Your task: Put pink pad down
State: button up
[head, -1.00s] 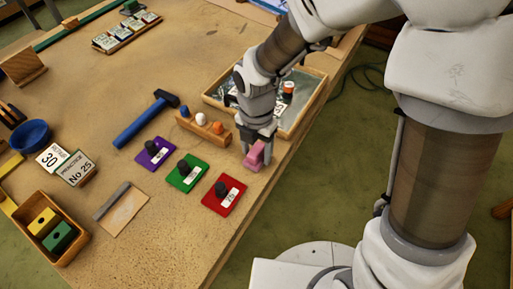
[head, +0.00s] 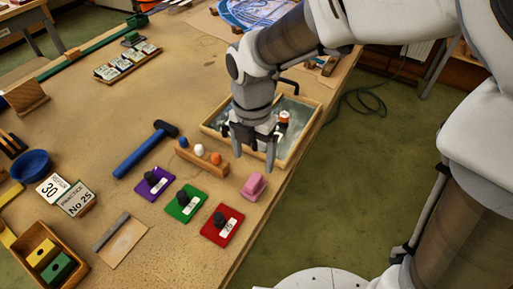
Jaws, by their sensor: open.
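The pink pad (head: 254,187) rests on the tabletop near the right edge of the table, just above the red square (head: 222,226). My gripper (head: 256,158) is open and empty.
Purple (head: 148,191) and green (head: 181,211) squares with dark knobs lie left of the red one. A wooden holder (head: 187,157) with coloured pegs stands left of my gripper. A blue-handled hammer (head: 140,156) lies beyond. The table's right edge is close to the pad.

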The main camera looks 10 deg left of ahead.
jog(key=s+d+r+m+t, duration=0.1)
jog(key=d+r+m+t, duration=0.2)
jog(key=d+r+m, duration=0.9)
jog(key=s+d+r+m+t, duration=0.1)
jog(key=s+d+m, duration=0.6)
jog(key=m, duration=1.2)
jog(key=shift+d+r+t, duration=0.15)
jog(key=shift+d+t, duration=0.4)
jog(key=shift+t, duration=0.25)
